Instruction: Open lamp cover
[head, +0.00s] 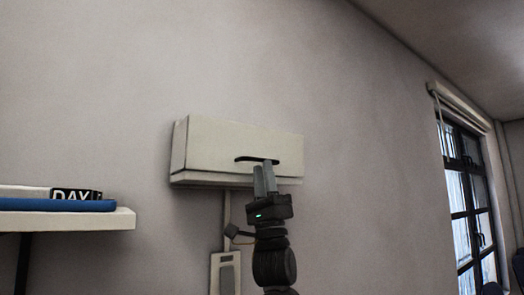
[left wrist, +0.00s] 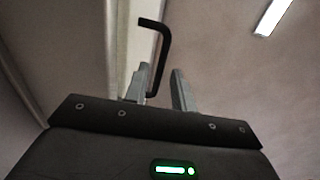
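The lamp cover (head: 225,142) is a white box-shaped front on the wall, and it looks closed. A dark handle (head: 245,159) sits low on its front face. My left gripper (head: 264,165) reaches up from below, with its fingertips at the handle. In the left wrist view the fingers (left wrist: 161,78) stand apart. The bent black handle (left wrist: 164,45) rises from between them, nearer the left finger. I cannot tell whether a finger touches it. The white cover (left wrist: 138,45) also shows there, left of the handle. My right gripper is not in view.
A white shelf (head: 115,220) with a blue book (head: 60,205) and another labelled DAY (head: 76,195) is at left. A white wall fitting (head: 226,272) hangs below the lamp, beside my arm. A window (head: 467,200) is at right. Wall around the lamp is clear.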

